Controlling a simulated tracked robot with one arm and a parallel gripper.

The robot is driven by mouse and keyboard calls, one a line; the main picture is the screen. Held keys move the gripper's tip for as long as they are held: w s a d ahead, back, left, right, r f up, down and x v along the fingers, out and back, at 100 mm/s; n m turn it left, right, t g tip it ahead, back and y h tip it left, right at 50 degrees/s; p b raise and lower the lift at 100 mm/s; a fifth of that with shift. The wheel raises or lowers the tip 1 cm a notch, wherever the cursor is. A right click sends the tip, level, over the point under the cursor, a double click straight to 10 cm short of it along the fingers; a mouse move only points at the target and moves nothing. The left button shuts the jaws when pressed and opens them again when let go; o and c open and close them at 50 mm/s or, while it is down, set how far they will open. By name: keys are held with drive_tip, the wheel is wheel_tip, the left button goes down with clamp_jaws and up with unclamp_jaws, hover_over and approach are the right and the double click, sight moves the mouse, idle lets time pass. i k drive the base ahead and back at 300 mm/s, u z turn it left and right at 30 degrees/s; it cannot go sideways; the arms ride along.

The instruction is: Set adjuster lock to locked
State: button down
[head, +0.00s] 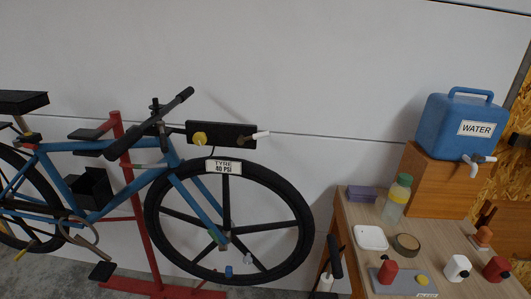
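No part is labelled as the adjuster lock, and I cannot tell which part it is. A black box (228,129) is at the blue bike's handlebar, with a round yellow knob (199,139) at its left and a white lever (257,135) pointing right and slightly up. On the bench at lower right, a grey plate (392,287) carries another yellow knob (422,280) and a red part (388,270); its label is cut off by the bottom edge. My gripper is not in view.
The blue bike (115,165) is on a red stand (137,215). The front wheel (303,235) has a "TYRE 40 PSI" tag (223,167). The wooden bench (350,215) holds bottles and small items. A blue water container (450,112) sits on a wooden block (428,170).

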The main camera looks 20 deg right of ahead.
sight(241, 138)
drive_tip(key=u, duration=0.25)
drive_tip(key=i, duration=1.1)
drive_tip(key=z, duration=0.35)
